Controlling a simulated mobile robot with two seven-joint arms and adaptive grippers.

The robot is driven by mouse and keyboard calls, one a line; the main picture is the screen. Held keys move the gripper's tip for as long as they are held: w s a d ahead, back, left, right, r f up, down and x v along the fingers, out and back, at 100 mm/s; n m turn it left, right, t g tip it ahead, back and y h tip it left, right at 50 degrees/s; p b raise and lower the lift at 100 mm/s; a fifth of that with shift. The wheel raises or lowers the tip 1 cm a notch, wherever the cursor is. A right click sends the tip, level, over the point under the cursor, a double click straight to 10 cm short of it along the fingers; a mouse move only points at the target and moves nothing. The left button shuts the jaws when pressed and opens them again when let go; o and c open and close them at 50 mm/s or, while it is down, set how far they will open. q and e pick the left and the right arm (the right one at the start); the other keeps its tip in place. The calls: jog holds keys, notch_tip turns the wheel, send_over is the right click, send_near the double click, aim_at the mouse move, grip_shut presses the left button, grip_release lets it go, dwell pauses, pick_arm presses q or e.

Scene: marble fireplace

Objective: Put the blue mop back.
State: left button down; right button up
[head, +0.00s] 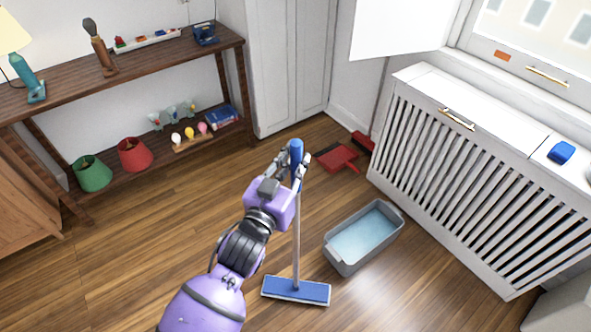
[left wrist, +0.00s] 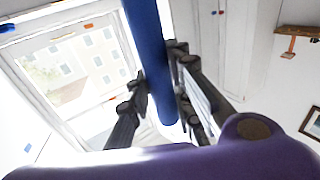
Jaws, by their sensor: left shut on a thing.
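The blue mop has a blue handle grip, a pale pole (head: 296,225) and a flat blue head (head: 296,290). It stands roughly upright in the head view, its head at floor level; whether it touches the floor I cannot tell. My left gripper (head: 292,170) is shut around the blue handle near its top. In the left wrist view the blue handle (left wrist: 150,60) runs between the fingers of my left gripper (left wrist: 158,95). My right gripper is not in either view.
A grey tub (head: 345,264) with water stands right of the mop. A red dustpan (head: 337,158) lies behind it. A white slatted radiator cover (head: 455,170) holds a blue object (head: 561,152). A wooden shelf (head: 150,62) stands at the left. Floor left of the mop is clear.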

pick_arm(q)
jog(key=shift+f, duration=1.45)
jog(key=c, duration=2)
grip_release()
jog(key=shift+f, duration=0.2)
jog(key=o, duration=0.4)
jog(key=shift+s, duration=0.1)
jog(key=shift+o, duration=0.2)
jog(key=shift+r, duration=0.1)
jog(key=shift+r, duration=0.2)
jog(key=b+v, duration=0.1)
jog(key=v, duration=1.1)
